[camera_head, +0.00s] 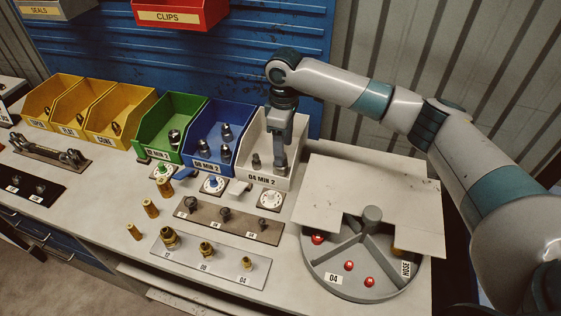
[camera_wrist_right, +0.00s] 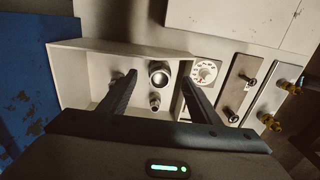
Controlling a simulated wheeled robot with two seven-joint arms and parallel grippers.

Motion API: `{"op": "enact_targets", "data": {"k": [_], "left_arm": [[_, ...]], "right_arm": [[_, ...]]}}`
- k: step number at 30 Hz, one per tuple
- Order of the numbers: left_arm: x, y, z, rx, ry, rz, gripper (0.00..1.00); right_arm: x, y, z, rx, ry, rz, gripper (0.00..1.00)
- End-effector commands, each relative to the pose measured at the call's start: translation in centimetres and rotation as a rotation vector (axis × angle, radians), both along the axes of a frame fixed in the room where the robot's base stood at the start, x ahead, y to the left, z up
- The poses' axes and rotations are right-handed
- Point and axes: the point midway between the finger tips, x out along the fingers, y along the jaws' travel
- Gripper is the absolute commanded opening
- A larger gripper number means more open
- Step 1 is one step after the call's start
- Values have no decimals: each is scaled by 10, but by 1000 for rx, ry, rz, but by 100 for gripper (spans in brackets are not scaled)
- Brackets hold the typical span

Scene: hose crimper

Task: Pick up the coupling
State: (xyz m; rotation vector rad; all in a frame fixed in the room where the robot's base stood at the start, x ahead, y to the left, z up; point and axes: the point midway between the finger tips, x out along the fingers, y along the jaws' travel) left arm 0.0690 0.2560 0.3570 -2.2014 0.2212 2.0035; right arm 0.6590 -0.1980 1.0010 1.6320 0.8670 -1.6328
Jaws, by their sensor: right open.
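The white bin (camera_head: 286,184) labelled "04 MIN 2" holds small grey metal couplings. One coupling (camera_head: 256,163) stands in its left part in the head view. My right gripper (camera_head: 281,166) points down into the white bin. In the right wrist view the gripper (camera_wrist_right: 158,80) is open, its fingers on either side of the couplings, with nothing clearly held. Contact cannot be told. My left gripper is out of view.
A blue bin (camera_head: 209,164) and a green bin (camera_head: 160,151) with larger couplings stand left of the white bin. A round divided tray (camera_head: 345,285), partly under a pale plate (camera_head: 375,185), is at right. Plates with fittings (camera_head: 190,268) lie in front.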

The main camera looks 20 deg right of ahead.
Motion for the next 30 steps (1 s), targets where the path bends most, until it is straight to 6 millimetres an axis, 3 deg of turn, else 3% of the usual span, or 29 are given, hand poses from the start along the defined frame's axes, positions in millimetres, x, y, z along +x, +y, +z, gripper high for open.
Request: {"op": "enact_targets", "data": {"k": [6, 20, 30], "left_arm": [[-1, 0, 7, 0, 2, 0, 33], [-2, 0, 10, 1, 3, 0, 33], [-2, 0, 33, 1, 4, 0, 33]], "right_arm": [[0, 0, -18, -1, 1, 1, 57], [0, 1, -23, 0, 1, 1, 57], [4, 7, -60, -1, 3, 0, 57]]}}
